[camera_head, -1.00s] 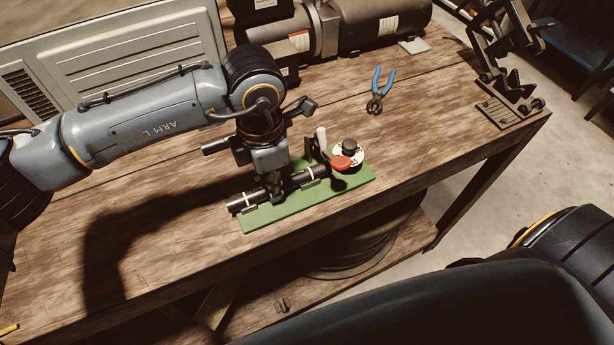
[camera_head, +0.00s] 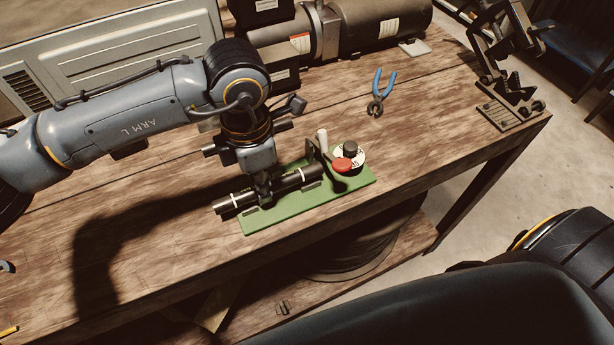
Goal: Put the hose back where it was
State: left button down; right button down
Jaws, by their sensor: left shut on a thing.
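The hose (camera_head: 237,202) is a short black tube with pale bands, lying lengthwise over the left part of a green base plate (camera_head: 290,221). My left gripper (camera_head: 264,200) points down and is shut on the hose near its middle. The hose's left end sticks out past the plate's left edge. The crimper on the plate has a dark upright bracket, a pale handle (camera_head: 322,139), a red lever knob (camera_head: 341,164) and a white dial with a black knob (camera_head: 350,149). I cannot tell whether the hose touches its supports. My right gripper is not in view.
Blue-handled pliers (camera_head: 377,95) lie behind the crimper. A black motor (camera_head: 370,28) and a grey metal case (camera_head: 120,50) stand at the back. A black metal fixture (camera_head: 505,75) is at the right corner.

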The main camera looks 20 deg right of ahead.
pick_arm(q)
jog(key=shift+d+r+p, duration=0.1)
jog(key=shift+r+p, duration=0.65)
jog(key=shift+r, duration=2)
